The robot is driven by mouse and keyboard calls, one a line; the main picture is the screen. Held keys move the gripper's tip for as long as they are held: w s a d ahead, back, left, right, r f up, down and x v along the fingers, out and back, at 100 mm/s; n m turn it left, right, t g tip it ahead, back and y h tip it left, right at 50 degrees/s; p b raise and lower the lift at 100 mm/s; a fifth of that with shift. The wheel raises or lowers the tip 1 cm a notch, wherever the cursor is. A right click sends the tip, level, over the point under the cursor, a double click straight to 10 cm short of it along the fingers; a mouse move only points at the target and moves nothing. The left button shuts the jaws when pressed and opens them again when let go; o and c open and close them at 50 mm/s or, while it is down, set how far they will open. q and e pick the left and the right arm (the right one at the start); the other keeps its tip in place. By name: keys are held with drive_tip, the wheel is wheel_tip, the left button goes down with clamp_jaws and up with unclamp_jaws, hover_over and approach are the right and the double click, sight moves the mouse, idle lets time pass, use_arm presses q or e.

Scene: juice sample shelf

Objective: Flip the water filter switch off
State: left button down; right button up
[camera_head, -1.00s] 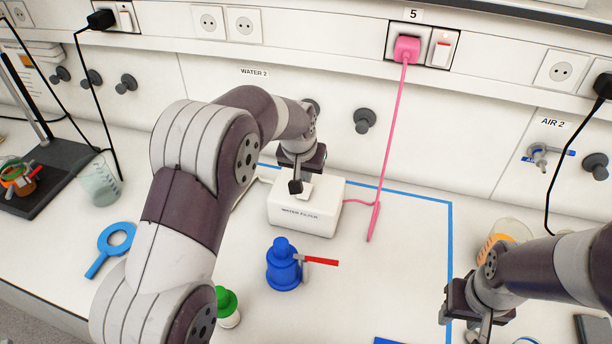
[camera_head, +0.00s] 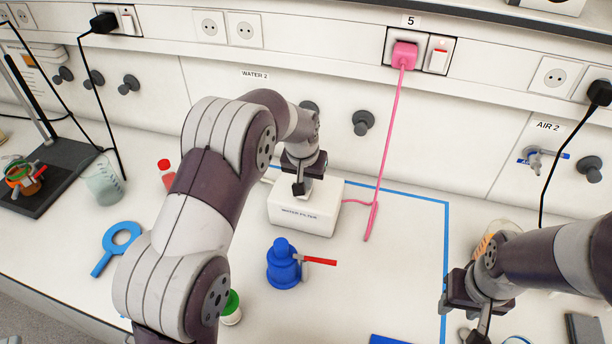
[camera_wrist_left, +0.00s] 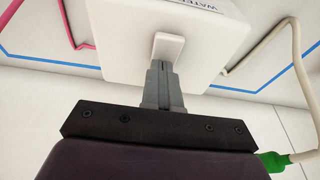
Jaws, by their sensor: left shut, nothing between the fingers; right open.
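The water filter (camera_head: 303,217) is a white box labelled "WATER FILTER", standing on the bench below the "WATER 2" sign. In the left wrist view the box (camera_wrist_left: 205,60) carries a small white switch lever (camera_wrist_left: 168,47). My left gripper (camera_head: 298,190) points down over the top of the box, shut and empty. In the wrist view its closed fingertips (camera_wrist_left: 157,66) overlap the lower part of the lever; I cannot tell whether they touch it. In the head view the gripper hides the lever. My right gripper (camera_head: 470,322) is open and empty at the lower right, away from the filter.
A pink cable (camera_head: 386,140) hangs from socket 5 beside a wall switch (camera_head: 438,56). A green-capped bottle (camera_head: 231,308) is near my left arm.

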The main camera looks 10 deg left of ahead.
use_arm(q)
drive_tip(key=shift+s+f, duration=0.4)
drive_tip(key=shift+f, duration=0.15)
drive_tip(key=shift+s+f, duration=0.25)
drive_tip(key=shift+s, duration=0.25)
drive_tip(key=shift+s+r, duration=0.1)
drive_tip(key=shift+s, duration=0.2)
drive_tip(key=r+p, duration=0.2)
drive_tip(key=r, duration=0.1)
drive_tip(key=r+p, duration=0.2)
drive_tip(key=shift+w+r, duration=0.1)
drive_tip(key=shift+w, duration=0.2)
drive_tip(key=shift+s+r+b, duration=0.4)
drive_tip(key=shift+r+b, duration=0.05)
drive_tip(key=shift+b, duration=0.25)
drive_tip(key=b+v, duration=0.1)
drive_tip(key=v, duration=0.8)
drive_tip(key=shift+s+b, duration=0.3)
drive_tip(key=shift+s, duration=0.1)
